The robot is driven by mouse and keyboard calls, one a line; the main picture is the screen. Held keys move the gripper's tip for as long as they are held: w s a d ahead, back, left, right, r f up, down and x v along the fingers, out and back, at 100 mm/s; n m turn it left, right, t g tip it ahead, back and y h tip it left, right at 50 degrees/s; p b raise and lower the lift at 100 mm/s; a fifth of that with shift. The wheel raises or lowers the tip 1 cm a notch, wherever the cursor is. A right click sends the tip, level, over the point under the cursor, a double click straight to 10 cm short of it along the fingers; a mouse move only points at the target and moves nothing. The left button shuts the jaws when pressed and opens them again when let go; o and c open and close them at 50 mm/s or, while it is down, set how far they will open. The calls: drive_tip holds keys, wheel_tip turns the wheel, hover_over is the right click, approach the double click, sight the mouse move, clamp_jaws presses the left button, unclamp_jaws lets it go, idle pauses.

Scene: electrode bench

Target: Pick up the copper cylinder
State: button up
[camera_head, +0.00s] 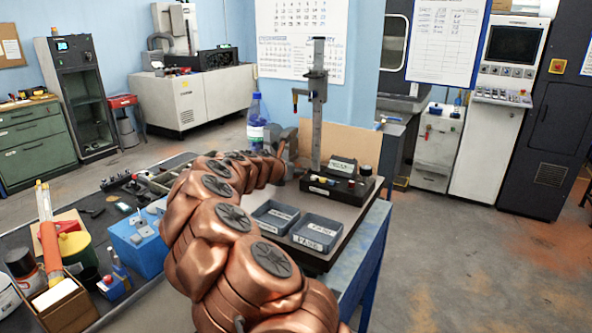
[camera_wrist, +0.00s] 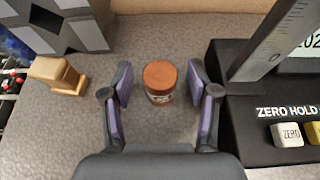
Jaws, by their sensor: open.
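The copper cylinder (camera_wrist: 159,76) stands upright on the grey bench top in the wrist view, its round copper top facing the camera and a pale marked band on its side. My gripper (camera_wrist: 160,82) is open, with one purple-padded finger to the left of the cylinder and one to the right. There is a visible gap on each side, and the jaws hold nothing. In the head view my copper-coloured arm reaches over the bench, and the cylinder and the gripper's fingertips cannot be made out there.
A height gauge with a black base (camera_wrist: 262,132) stands close on the right; its column (camera_head: 318,105) rises high. A small brass block (camera_wrist: 57,75) and a grey metal block (camera_wrist: 60,22) lie to the left. Two grey trays (camera_head: 316,231) sit at the bench's front right.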

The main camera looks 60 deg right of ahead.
drive_tip(key=shift+d, duration=0.1)
drive_tip(key=shift+c, duration=0.4)
clamp_jaws()
